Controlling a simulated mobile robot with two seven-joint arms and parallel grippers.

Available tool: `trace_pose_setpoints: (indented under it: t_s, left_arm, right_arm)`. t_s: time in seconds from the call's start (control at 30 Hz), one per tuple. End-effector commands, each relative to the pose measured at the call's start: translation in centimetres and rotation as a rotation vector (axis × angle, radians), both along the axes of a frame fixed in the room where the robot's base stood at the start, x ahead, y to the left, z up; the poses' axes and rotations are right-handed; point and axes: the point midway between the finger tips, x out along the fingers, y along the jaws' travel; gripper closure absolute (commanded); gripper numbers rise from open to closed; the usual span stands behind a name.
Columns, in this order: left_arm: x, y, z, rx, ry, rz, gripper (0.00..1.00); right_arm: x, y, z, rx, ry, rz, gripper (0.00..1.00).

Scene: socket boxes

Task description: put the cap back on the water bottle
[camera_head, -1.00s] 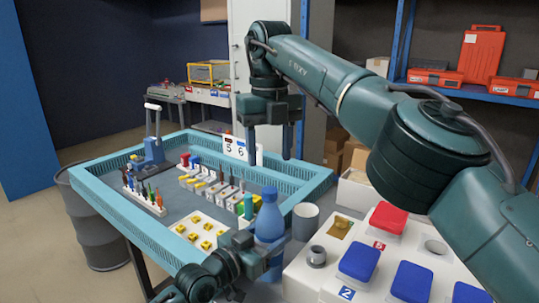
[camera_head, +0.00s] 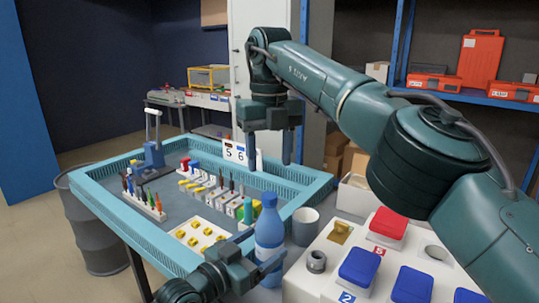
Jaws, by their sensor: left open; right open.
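The blue water bottle (camera_head: 269,232) stands upright at the near right corner of the turquoise-rimmed table. Its top is a darker blue; I cannot tell whether that is a seated cap, and no loose cap is clearly visible. My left gripper (camera_head: 262,268) is open and low at the bottle's lower left side; I cannot tell whether it touches the bottle. My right gripper (camera_head: 270,150) is open and empty, pointing down with its fingers apart, well above the bottle in the picture.
The table (camera_head: 104,194) holds a tool rack (camera_head: 143,196), a tray of yellow pieces (camera_head: 201,234) and a sign (camera_head: 235,151). A grey cup (camera_head: 305,225) stands right of the bottle. A white socket box (camera_head: 328,247) with red and blue lids fills the lower right.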

Motion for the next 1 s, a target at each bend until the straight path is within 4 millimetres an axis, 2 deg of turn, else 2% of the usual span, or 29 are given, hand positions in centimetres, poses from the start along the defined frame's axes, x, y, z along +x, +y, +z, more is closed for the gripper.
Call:
trace_pose_setpoints:
  t_s: [0.2,0.4,0.6,0.9,1.0]
  left_arm:
    - [-3.8,3.6,-0.2,0.005,0.002,-0.001,0.19]
    - [-6.2,6.0,-0.2,0.003,0.002,0.001,0.19]
    - [-7.2,6.8,0.0,0.001,0.001,0.000,0.19]
    - [-7.3,6.9,0.0,0.001,0.001,0.000,0.19]
    - [-7.3,6.9,0.7,0.001,0.001,0.000,0.19]
  right_arm:
    - [0.0,0.0,-0.1,0.000,0.000,0.000,0.47]
    - [0.0,0.0,-0.3,0.000,0.000,0.000,0.47]
    - [0.0,0.0,-0.4,0.000,0.000,0.000,0.47]
    - [0.0,0.0,-0.4,0.000,0.000,0.000,0.47]
    - [0.0,0.0,0.3,0.000,0.000,0.000,0.47]
